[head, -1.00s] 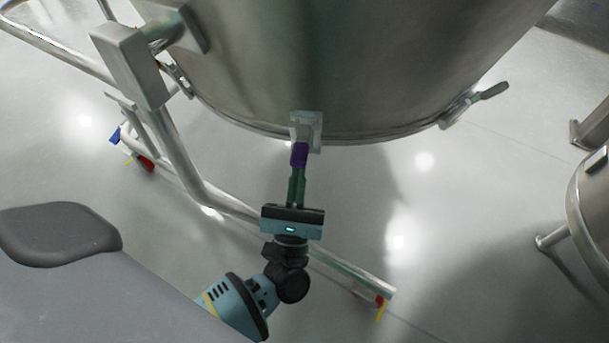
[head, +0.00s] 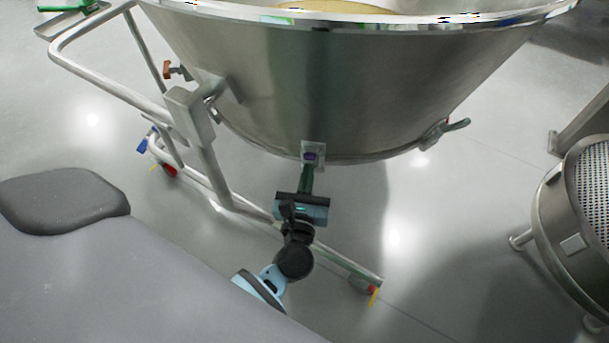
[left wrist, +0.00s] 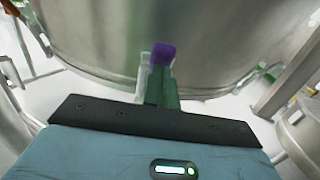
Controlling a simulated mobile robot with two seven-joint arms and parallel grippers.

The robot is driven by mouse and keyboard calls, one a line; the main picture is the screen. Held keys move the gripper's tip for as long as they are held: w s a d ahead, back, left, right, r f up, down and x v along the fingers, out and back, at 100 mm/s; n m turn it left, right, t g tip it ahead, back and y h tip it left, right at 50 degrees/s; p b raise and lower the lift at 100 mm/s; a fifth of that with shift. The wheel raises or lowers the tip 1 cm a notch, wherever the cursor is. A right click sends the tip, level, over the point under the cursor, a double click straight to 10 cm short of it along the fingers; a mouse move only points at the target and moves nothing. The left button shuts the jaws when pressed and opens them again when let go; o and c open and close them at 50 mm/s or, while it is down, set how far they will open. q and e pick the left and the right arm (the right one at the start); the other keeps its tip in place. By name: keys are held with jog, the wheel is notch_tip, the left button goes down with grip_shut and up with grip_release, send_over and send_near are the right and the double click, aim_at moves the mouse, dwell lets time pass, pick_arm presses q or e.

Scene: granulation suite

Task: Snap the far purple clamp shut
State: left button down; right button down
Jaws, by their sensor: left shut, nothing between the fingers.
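A clamp (head: 313,146) with a purple part sits at the lower edge of the large steel bowl (head: 400,70), on the side facing me. Its purple part (left wrist: 163,54) also shows in the left wrist view, just beyond the fingertips. My left gripper (head: 307,168) is shut and empty, its green fingers pointing at the clamp from below. The fingertips are at or very near the purple part; I cannot tell whether they touch. They hide part of the clamp in the left wrist view (left wrist: 162,80). My right gripper is not in view.
Another clamp (head: 440,131) at the bowl's right edge has its lever sticking outward. A tubular frame (head: 215,175) with coloured castors carries the bowl. A perforated steel vessel (head: 590,220) stands at the right. A grey surface (head: 120,270) fills the lower left.

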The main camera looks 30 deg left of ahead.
pick_arm(q)
jog(key=shift+w+a+r, duration=0.1)
jog(key=shift+w+r, duration=0.15)
jog(key=shift+r, duration=0.2)
jog(key=shift+w+a+r, duration=0.1)
jog(key=shift+w+r, duration=0.1)
jog(key=shift+r, duration=0.25)
